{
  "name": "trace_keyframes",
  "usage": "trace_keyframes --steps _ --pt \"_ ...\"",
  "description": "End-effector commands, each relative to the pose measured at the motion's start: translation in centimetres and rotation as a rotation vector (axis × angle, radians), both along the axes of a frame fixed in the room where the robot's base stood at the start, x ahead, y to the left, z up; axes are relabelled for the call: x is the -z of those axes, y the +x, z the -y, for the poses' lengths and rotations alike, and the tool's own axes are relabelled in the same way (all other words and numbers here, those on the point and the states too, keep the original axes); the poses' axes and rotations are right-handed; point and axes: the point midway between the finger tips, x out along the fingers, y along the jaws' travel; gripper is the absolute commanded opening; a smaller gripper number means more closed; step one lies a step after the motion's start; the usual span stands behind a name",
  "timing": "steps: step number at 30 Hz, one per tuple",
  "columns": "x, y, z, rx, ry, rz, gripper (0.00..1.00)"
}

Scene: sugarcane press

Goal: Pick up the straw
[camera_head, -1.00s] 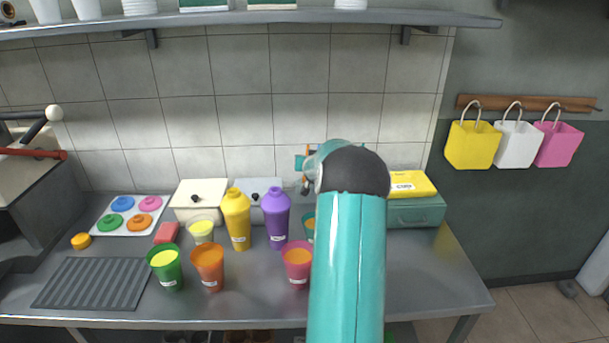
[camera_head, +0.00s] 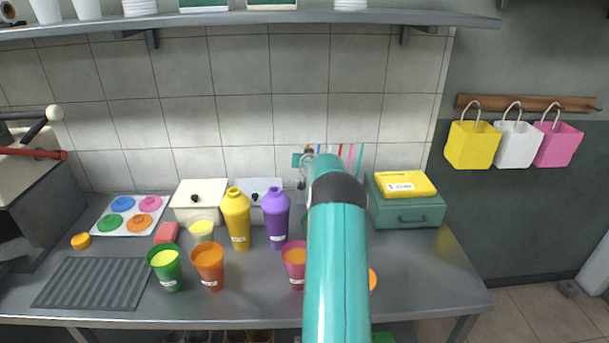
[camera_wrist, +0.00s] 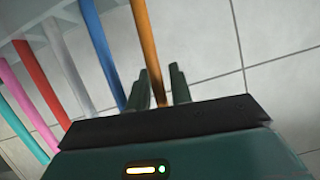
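Several coloured straws stand in a row against the tiled wall. In the wrist view they are an orange straw (camera_wrist: 146,45), a blue straw (camera_wrist: 103,52), a white straw (camera_wrist: 69,65), a red straw (camera_wrist: 42,82), a pink straw (camera_wrist: 28,108) and a teal straw (camera_wrist: 22,132). In the head view a pink straw (camera_head: 350,160) and a teal straw (camera_head: 360,160) show right of my arm. My gripper (camera_wrist: 162,85) has its two fingers apart, with the orange straw passing between them, nearer the left finger.
A green box (camera_head: 407,212) with a yellow case (camera_head: 405,184) on it stands right of my arm. A purple bottle (camera_head: 276,220) and a yellow bottle (camera_head: 237,220) stand to the left. A shelf (camera_head: 260,17) runs above. Filled cups line the counter front.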

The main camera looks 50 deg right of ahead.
Motion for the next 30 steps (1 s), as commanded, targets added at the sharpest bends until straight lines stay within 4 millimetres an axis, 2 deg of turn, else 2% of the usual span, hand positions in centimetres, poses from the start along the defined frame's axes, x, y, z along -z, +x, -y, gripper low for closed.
trace_keyframes --steps 2,6,20,25,30 --pt "0.0 0.0 0.0 0.0 0.0 0.0 0.21" --pt "0.0 0.0 0.0 0.0 0.0 0.0 0.0" --pt "-0.4 0.0 0.0 0.0 -0.001 0.001 0.0" --pt "-2.7 0.0 0.0 0.0 -0.003 0.003 0.0" --pt "-7.0 0.0 0.0 0.001 -0.004 0.003 0.0"
